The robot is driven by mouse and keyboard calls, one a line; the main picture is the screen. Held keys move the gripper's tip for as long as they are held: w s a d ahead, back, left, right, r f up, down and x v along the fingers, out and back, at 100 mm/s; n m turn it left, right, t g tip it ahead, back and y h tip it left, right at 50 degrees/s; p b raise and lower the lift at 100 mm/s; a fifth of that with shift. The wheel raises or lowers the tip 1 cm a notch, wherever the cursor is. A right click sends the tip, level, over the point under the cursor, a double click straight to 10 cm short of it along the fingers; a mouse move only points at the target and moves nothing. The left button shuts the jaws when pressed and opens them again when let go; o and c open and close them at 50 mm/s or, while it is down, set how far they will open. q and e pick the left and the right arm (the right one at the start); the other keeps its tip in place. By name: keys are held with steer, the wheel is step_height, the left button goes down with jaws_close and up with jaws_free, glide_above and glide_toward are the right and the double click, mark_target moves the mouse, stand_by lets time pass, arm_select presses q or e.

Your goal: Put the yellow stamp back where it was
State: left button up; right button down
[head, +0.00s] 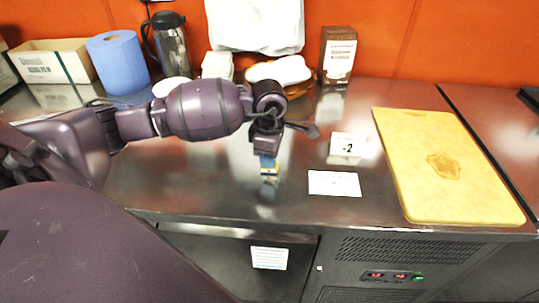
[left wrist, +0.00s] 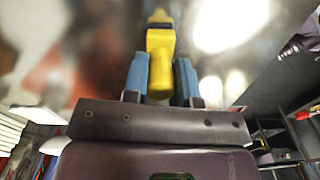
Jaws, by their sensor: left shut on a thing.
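My left gripper (head: 268,163) points down over the steel counter, left of the white card. It is shut on the yellow stamp (head: 269,170), of which only a small yellow and white part shows below the fingers. In the left wrist view the yellow stamp (left wrist: 160,60) stands between the two blue fingers of my left gripper (left wrist: 161,78). I cannot tell whether the stamp's base touches the counter. A white card (head: 334,183) lies flat on the counter, and a small white sign marked 2 (head: 346,147) stands behind it. My right gripper is not in view.
A yellow cutting board (head: 420,130) lies at the right. Along the orange back wall are a cardboard box (head: 55,62), a blue paper roll (head: 118,62), a steel jug (head: 170,45) and a brown carton (head: 337,58). The steel counter (head: 210,195) is clear at front left.

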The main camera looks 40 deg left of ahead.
arm_select(q)
steer(key=shift+f, duration=0.2)
steer(key=o, duration=0.8)
steer(key=shift+r, duration=0.15)
step_height(320, 180, up, 12)
steer(key=shift+r+p, duration=0.1)
steer(key=shift+p, duration=0.25)
